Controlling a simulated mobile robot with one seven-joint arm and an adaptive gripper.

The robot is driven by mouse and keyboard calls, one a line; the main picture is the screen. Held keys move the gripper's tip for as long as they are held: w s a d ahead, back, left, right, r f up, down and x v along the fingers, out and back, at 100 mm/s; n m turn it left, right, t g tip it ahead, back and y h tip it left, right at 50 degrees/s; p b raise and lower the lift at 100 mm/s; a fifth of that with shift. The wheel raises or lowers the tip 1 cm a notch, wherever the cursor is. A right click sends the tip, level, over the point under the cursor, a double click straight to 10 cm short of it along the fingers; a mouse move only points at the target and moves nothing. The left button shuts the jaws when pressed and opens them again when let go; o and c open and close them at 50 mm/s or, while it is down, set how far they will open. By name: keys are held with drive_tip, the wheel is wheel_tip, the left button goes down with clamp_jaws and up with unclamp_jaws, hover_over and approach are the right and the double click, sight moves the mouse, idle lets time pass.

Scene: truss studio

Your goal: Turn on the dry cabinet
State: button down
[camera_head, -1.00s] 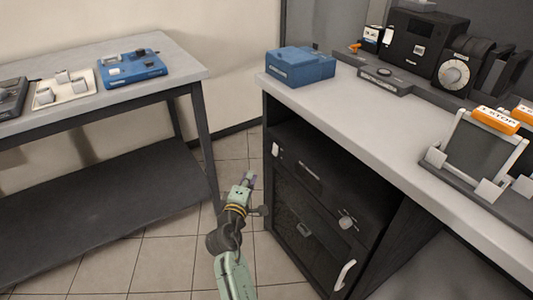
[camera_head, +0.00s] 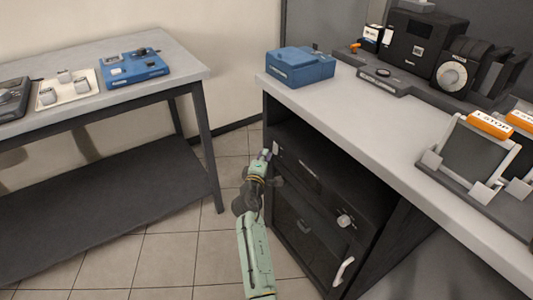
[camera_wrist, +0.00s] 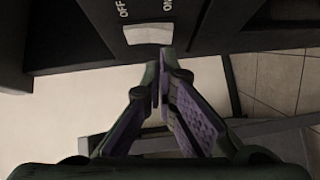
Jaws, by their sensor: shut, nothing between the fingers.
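The dry cabinet (camera_head: 305,235) is a black unit with a dark door, under the right counter. Its white rocker switch (camera_wrist: 148,33) shows in the wrist view beside the printed words OFF and ON. In the head view the switch (camera_head: 276,149) is a small pale patch at the front's upper left. My gripper (camera_head: 265,154) is shut and empty, just left of the switch. In the wrist view my gripper's fingertips (camera_wrist: 164,62) are close below the switch, nearer its ON side. I cannot tell whether they touch the panel.
A round knob (camera_head: 345,220) and a white handle (camera_head: 343,270) stick out of the cabinet's front. A blue box (camera_head: 300,68) stands on the counter above. A grey table (camera_head: 185,62) stands at the left, with open tiled floor between.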

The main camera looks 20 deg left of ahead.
drive_tip(key=shift+w+d+f, duration=0.1)
drive_tip(key=shift+w+d, duration=0.15)
drive_tip(key=shift+w, duration=0.05)
